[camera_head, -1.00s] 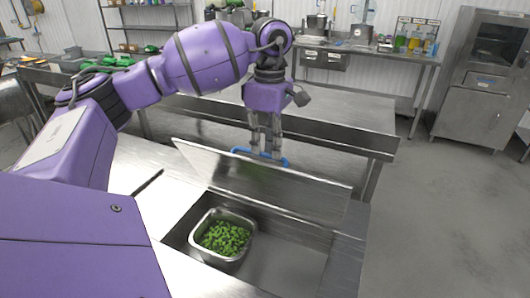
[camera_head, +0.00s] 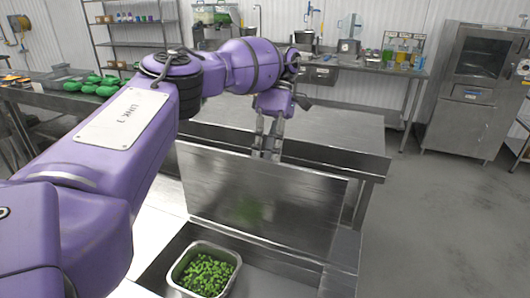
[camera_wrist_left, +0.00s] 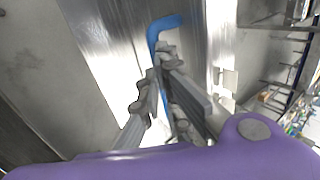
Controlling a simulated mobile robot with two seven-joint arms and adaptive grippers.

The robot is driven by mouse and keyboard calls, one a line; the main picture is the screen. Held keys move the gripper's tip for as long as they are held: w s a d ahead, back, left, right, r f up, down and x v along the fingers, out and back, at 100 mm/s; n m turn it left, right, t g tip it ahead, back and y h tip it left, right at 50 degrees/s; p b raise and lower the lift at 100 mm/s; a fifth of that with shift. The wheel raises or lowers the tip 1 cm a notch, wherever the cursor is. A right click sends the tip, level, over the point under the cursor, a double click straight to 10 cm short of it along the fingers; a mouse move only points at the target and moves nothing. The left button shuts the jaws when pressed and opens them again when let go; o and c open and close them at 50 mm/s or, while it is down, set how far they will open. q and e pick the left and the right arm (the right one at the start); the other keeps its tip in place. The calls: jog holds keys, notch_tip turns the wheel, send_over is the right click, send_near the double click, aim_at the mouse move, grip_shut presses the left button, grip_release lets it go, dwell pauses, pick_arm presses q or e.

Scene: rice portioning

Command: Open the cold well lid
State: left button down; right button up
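The cold well lid (camera_head: 262,200) is a flat steel panel standing raised along the far edge of the cold well (camera_head: 285,285), its inner face toward the head camera. My left gripper (camera_head: 267,152) is behind the lid's upper edge, its fingertips partly hidden by the lid. In the left wrist view, the blue handle (camera_wrist_left: 166,24) runs between the fingers of my left gripper (camera_wrist_left: 163,78), which look closed around it. The handle is hidden in the head view. My right gripper is in neither view.
A steel pan of green pieces (camera_head: 178,268) sits in the well's left part. A steel table (camera_head: 330,128) stands behind the lid. Green items (camera_head: 90,84) lie on a counter at the left. A steel cabinet (camera_head: 472,90) is at the back right, with open floor before it.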

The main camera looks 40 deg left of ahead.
pick_arm(q)
jog(key=shift+g, duration=0.5)
jog(key=f, duration=0.4)
jog(key=shift+w+d, duration=0.15)
jog(key=shift+w, duration=0.15)
jog(key=c, duration=2.4)
grip_release()
jog(key=shift+c, duration=0.2)
jog(key=o, duration=0.5)
jog(key=shift+f, duration=0.1)
jog(key=shift+o, duration=0.4)
jog(key=shift+w, duration=0.3)
notch_tip(320, 180, up, 11)
jog(key=shift+a+r, duration=0.2)
jog(key=shift+a, duration=0.05)
jog(key=shift+f, duration=0.1)
